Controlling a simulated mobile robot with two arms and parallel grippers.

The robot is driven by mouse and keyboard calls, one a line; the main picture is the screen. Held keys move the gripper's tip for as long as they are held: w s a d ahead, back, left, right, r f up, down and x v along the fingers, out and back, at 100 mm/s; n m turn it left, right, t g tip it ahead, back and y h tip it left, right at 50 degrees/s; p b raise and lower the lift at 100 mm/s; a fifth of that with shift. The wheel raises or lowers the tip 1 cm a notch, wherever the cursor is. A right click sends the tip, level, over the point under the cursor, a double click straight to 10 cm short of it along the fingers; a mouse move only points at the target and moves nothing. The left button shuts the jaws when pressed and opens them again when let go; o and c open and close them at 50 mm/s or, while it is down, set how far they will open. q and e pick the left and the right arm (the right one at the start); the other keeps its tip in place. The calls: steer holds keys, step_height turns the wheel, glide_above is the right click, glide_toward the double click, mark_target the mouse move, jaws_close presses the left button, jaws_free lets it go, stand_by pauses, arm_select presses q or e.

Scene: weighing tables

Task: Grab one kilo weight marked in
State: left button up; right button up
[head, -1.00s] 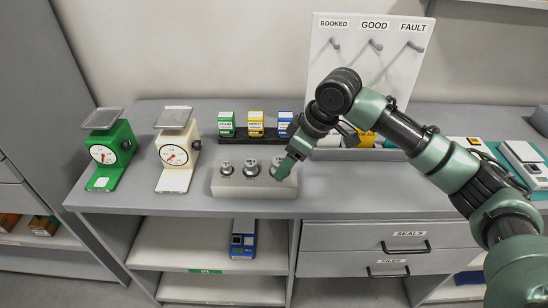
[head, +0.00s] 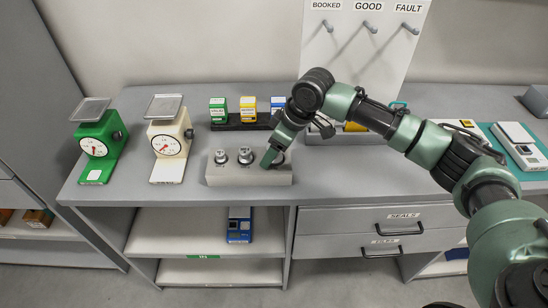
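A grey block (head: 250,177) on the table holds three metal weights in a row: a left weight (head: 221,157), a middle weight (head: 245,156) and a right weight (head: 279,159). Their markings are too small to read. My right gripper (head: 268,161) reaches down from the right to the right weight and partly hides it. Its fingertips are at the left side of that weight. I cannot tell whether they touch it or how far apart they are. My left gripper is not in view.
A green scale (head: 100,138) and a cream scale (head: 170,140) stand left of the block. Several small boxes, including a green box (head: 217,108), stand on a black rack behind it. A hook board (head: 350,55) rises at the back. The front left tabletop is clear.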

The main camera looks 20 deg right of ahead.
jaws_close()
steer(key=shift+w+r, duration=0.15)
